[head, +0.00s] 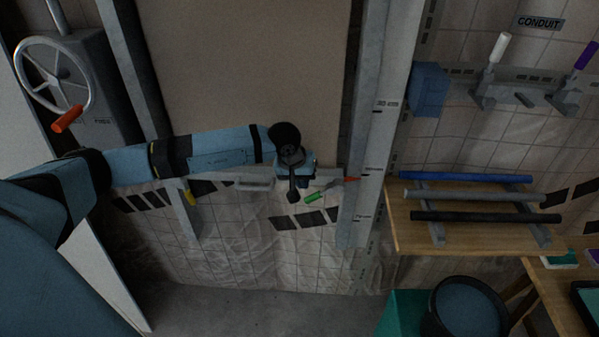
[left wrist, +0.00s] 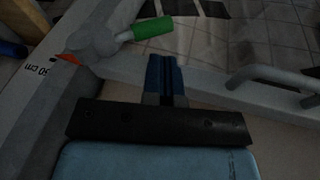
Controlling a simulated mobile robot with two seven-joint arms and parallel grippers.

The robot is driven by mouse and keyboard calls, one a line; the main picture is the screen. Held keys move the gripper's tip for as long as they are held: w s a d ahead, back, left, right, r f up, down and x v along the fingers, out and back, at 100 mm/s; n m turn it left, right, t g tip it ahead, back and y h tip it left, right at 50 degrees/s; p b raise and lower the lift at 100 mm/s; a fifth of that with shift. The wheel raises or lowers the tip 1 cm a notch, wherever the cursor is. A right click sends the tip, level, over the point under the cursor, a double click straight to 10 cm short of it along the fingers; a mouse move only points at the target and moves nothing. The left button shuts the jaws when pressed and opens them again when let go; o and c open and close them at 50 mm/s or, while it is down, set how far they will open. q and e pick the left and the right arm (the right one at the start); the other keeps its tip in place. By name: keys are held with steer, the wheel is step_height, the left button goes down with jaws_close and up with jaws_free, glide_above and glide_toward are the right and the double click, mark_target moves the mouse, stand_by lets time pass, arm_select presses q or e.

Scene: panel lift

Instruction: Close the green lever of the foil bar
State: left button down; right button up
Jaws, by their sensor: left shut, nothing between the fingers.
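The green lever (head: 316,197) sticks out to the left and slightly down from a grey clamp piece with an orange-red tip (head: 351,180), beside the upright scale rail. In the left wrist view the green lever (left wrist: 152,28) is at the top, joined to the grey clamp piece (left wrist: 96,43). A pale horizontal bar (head: 222,182) runs along the panel's lower edge. My left gripper (head: 303,184) is just above and left of the lever in the head view. Its blue fingers (left wrist: 166,75) are shut and empty, apart from the lever in the wrist view. My right gripper is not seen.
A grey handle (head: 253,185) sits on the bar, left of my gripper; a yellow lever (head: 190,194) is farther left. The scale rail (head: 368,140) stands close on the right. A wooden shelf (head: 450,238) with rods lies beyond it. Crinkled foil hangs below.

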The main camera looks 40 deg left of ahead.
mark_target(310, 196)
arm_select(q)
steer(key=x, duration=0.3)
steer(key=shift+w+f, duration=0.1)
steer(key=shift+f, duration=0.25)
steer(key=shift+w+d+f, duration=0.1)
steer(key=shift+w+f, duration=0.05)
steer(key=shift+f, duration=0.2)
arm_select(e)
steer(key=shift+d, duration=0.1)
arm_select(q)
steer(key=f+h+b, duration=0.1)
steer(key=b, duration=0.3)
steer(key=shift+f+t, duration=0.4)
steer(key=shift+f+h+b, duration=0.1)
steer(key=shift+h+b, duration=0.2)
steer(key=shift+b, duration=0.25)
steer(key=shift+d+t+h+b, duration=0.1)
steer(key=shift+t+h+b, duration=0.25)
steer(key=shift+b, duration=0.35)
steer(key=shift+r, duration=0.2)
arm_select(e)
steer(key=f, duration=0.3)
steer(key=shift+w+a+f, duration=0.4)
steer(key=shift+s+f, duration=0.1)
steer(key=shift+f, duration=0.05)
